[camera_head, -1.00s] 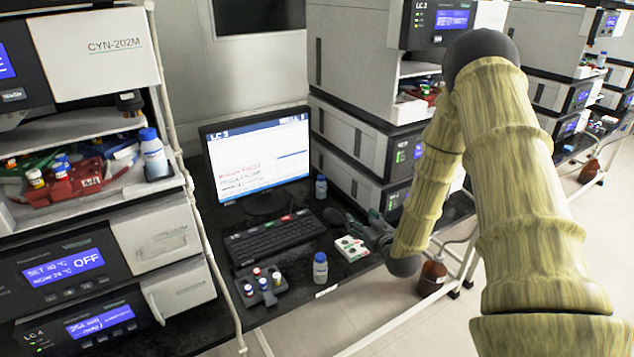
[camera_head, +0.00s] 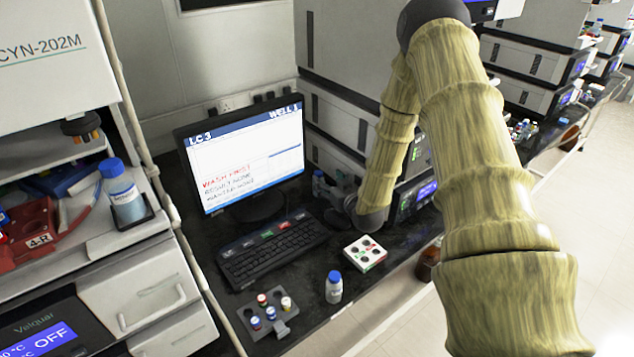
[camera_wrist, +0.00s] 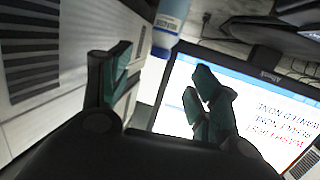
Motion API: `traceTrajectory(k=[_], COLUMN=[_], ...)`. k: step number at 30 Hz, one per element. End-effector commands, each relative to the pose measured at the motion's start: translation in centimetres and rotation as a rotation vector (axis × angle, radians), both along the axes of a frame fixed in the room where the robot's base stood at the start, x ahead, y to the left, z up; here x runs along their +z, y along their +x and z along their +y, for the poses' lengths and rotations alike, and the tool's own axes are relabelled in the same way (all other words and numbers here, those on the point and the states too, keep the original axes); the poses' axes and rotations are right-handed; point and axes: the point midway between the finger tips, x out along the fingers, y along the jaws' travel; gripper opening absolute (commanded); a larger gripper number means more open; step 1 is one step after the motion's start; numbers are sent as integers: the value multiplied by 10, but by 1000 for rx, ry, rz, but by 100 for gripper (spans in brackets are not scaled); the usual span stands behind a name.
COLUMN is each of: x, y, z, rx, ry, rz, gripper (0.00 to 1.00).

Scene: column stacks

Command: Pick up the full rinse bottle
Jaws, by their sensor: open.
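One stands at the back beside the monitor (camera_head: 318,183), partly hidden by my gripper. Another stands at the bench front (camera_head: 334,290), and a third sits on the left instrument's shelf (camera_head: 124,200). I cannot tell their fill levels or which is the full rinse bottle. My gripper (camera_head: 330,190) is beside the monitor's right edge, close to the back bottle. In the wrist view, my gripper (camera_wrist: 160,80) has its teal fingers apart and empty. A bottle with a blue cap (camera_wrist: 165,45) shows beyond and between them, upside down in the picture.
The monitor (camera_head: 245,155) stands close to my gripper's left, with the keyboard (camera_head: 272,250) before it. Stacked instruments (camera_head: 345,60) rise behind. A white well block (camera_head: 365,253) and a grey vial rack (camera_head: 275,322) lie on the front bench.

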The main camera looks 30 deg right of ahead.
Motion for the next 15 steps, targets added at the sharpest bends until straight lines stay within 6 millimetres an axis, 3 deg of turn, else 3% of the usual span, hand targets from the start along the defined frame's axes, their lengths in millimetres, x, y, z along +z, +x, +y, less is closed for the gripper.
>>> traceTrajectory(k=[3, 10, 15], x=[-5, -7, -6], y=[18, 34, 57], z=[0, -2, -7], rx=[3, 3, 4], ry=[-2, -3, -1], rz=[5, 8, 8], gripper=[62, 62, 62])
